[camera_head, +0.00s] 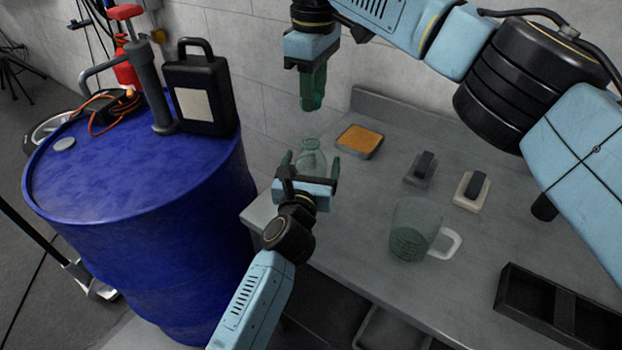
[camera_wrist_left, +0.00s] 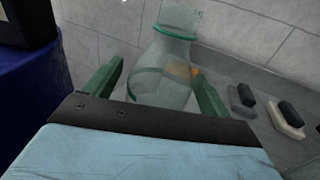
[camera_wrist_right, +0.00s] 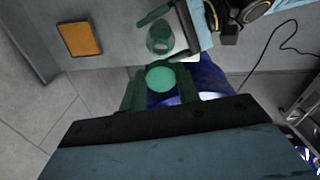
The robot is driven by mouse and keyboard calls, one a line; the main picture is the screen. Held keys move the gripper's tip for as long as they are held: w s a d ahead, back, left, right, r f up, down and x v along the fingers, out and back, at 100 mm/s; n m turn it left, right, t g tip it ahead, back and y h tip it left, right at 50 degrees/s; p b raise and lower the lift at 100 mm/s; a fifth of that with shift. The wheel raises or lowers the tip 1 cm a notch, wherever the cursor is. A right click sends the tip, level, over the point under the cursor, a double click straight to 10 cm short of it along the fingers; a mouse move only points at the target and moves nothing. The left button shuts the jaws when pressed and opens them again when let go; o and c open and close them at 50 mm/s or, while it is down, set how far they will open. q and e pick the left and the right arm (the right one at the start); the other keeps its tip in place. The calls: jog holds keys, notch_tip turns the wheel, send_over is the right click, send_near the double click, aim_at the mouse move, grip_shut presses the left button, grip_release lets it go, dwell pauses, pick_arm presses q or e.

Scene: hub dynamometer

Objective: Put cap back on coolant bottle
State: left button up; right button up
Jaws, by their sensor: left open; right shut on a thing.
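The coolant bottle (camera_head: 311,158) is clear, with a wide body and narrower neck, and stands upright at the bench's left end. My left gripper (camera_head: 307,172) is open, with one finger on each side of it. In the left wrist view the bottle (camera_wrist_left: 165,72) sits between the spread green fingers. My right gripper (camera_head: 313,103) points down above the bottle, a clear gap over its mouth. In the right wrist view it is shut on a round green cap (camera_wrist_right: 160,78), near the bottle (camera_wrist_right: 160,38) in that picture. The fingers hide the cap in the head view.
The bench (camera_head: 380,215) also holds an orange sponge-like pad (camera_head: 360,139), two dark-handled blocks, a clear mug (camera_head: 413,232) and a black divided tray (camera_head: 560,310). A blue drum (camera_head: 140,190) with a black jug (camera_head: 200,90) stands left. Bench space between mug and pad is free.

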pick_arm(q)
jog(key=c, duration=1.5)
jog(key=shift+o, duration=0.2)
pick_arm(e)
jog(key=shift+f, duration=2.5)
jog(key=shift+f, duration=0.1)
jog(key=shift+f, duration=0.8)
jog(key=shift+f, duration=0.55)
